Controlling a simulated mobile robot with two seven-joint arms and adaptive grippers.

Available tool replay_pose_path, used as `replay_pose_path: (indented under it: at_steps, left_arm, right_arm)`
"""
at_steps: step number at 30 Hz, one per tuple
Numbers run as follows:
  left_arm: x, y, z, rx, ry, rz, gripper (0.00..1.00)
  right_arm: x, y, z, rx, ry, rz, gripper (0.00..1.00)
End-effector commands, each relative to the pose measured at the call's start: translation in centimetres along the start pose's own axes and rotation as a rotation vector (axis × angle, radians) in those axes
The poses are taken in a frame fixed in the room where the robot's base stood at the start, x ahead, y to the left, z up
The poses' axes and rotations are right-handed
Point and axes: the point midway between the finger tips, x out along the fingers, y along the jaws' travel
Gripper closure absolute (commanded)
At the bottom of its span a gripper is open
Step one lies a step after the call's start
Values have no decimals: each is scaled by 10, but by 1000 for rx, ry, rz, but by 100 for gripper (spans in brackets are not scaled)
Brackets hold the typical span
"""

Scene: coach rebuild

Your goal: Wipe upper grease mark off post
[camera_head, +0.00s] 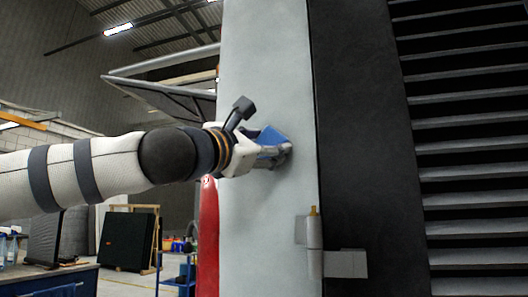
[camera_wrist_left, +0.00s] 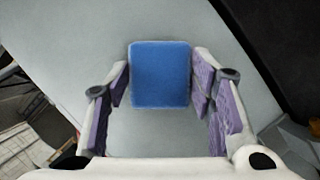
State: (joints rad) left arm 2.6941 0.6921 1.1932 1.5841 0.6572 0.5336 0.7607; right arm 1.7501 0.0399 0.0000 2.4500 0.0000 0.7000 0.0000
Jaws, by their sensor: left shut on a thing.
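The post (camera_head: 264,70) is a pale grey upright panel in the middle of the head view. It also fills most of the left wrist view (camera_wrist_left: 75,65). My left gripper (camera_head: 284,150) reaches in from the left and is shut on a blue block-like pad (camera_head: 268,138). In the left wrist view the pad (camera_wrist_left: 160,75) sits between the two purple-lined fingers, in front of the post face. I cannot tell whether the pad touches the post. I see no grease mark on the visible part of the post; the pad and gripper hide some of it. My right gripper is not in view.
A red upright part (camera_head: 208,240) stands below my left wrist. A blue bench (camera_head: 50,280) is at the lower left.

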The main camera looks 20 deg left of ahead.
Motion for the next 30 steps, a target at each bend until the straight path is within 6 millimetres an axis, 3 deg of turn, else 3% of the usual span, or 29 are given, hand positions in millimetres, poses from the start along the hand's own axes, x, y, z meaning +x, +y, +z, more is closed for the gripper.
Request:
replay_pose_path:
  at_steps: [21,26,30]
  left_arm:
    - [19,40,43,2,1,4,73]
    - [21,39,41,1,2,2,73]
    - [19,26,24,-3,9,-5,73]
  right_arm:
    - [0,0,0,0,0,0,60]
    - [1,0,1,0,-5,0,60]
    - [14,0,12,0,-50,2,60]
